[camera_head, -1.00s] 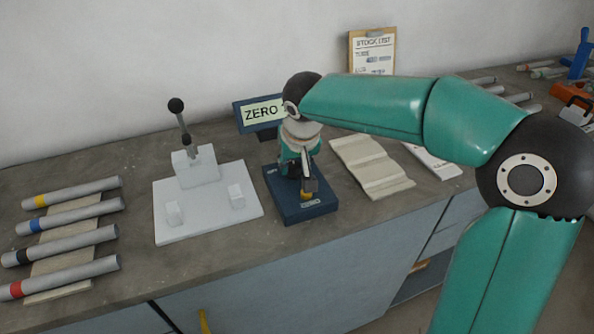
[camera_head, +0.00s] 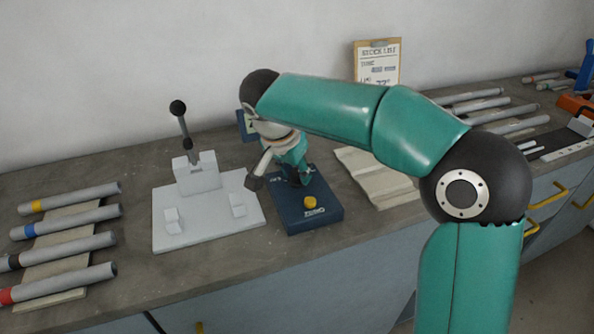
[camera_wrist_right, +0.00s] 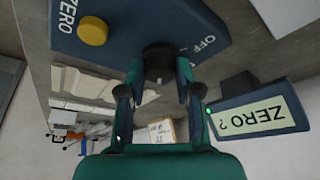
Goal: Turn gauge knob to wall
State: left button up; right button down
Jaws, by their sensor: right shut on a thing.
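The gauge base (camera_head: 318,214) is a dark blue block on the bench, with a yellow button (camera_head: 310,202) on its near part. In the right wrist view the base (camera_wrist_right: 150,22) shows the words ZERO and OFF. Its dark round knob (camera_wrist_right: 158,56) sits between the fingers of my right gripper (camera_wrist_right: 160,78), which is shut on it. In the head view my right gripper (camera_head: 298,180) reaches down onto the base and hides the knob. A sign reading "ZERO ?" (camera_wrist_right: 262,112) stands behind, mostly hidden by my arm in the head view. My left gripper is not in view.
A white plate with a lever fixture (camera_head: 205,222) stands left of the base. Several colour-banded tubes (camera_head: 70,225) lie on a rack at far left. A ridged beige block (camera_head: 372,178) is close on the right. A clipboard (camera_head: 378,62) leans at the wall.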

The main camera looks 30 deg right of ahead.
dwell(0.3)
jog(key=c, duration=0.8)
grip_release()
jog(key=v, duration=1.2)
jog(key=shift+w, duration=0.15)
